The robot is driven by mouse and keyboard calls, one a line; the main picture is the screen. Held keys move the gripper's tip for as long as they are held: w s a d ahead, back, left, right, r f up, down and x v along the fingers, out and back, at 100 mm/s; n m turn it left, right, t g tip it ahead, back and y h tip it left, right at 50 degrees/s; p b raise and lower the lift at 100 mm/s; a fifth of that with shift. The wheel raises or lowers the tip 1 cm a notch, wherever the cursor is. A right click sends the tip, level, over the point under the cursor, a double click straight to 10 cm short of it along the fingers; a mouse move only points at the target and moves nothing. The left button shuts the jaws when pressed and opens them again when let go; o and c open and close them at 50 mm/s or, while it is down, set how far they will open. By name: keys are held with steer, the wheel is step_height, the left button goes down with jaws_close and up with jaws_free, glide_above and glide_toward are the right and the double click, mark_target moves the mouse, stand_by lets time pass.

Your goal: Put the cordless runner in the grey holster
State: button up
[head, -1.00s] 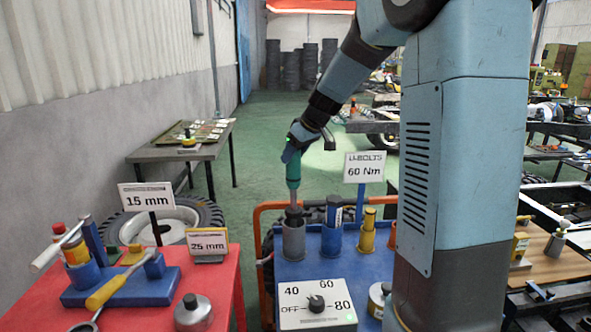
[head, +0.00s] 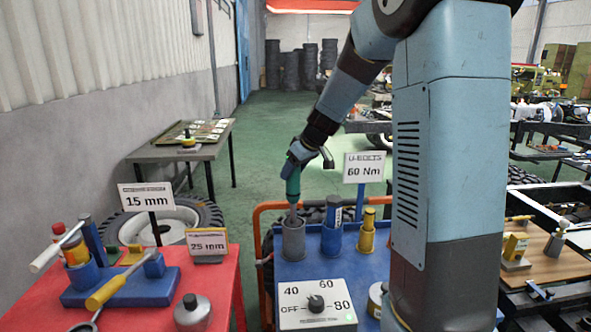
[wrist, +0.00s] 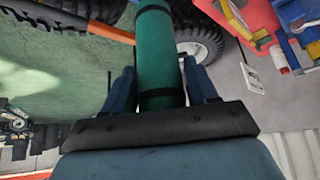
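The cordless runner (head: 293,187) has a green, cylindrical body and a grey shaft at its lower end. My gripper (head: 294,168) is shut on its upper part, with the runner nearly upright. The grey holster (head: 293,241) is a cup at the left of the blue cart top. The runner's shaft goes down into the holster's mouth, and its lower tip is hidden inside. In the wrist view the runner's green body (wrist: 158,52) stands between my two blue fingers.
A blue holster (head: 331,238) and a yellow tool (head: 367,231) stand close to the right. A "U-BOLTS 60 Nm" sign (head: 364,167) rises behind. A dial plate (head: 317,304) is in front. A red table (head: 210,275) with tools is at left.

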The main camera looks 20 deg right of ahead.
steer(key=o, duration=0.3)
steer(key=v, duration=1.2)
steer(key=s+a+m+h, duration=0.1)
steer(key=s+m, duration=0.1)
steer(key=s, duration=0.8)
steer(key=s+a+f+m+h, duration=0.1)
steer(key=s+m, duration=0.1)
steer(key=s, duration=0.8)
steer(key=s+a+f+m+h, duration=0.1)
steer(key=s+m, duration=0.1)
steer(key=s, duration=0.8)
steer(key=shift+s+a+f+m+h, duration=0.2)
steer(key=shift+m+h, duration=0.1)
steer(key=shift+m, duration=0.1)
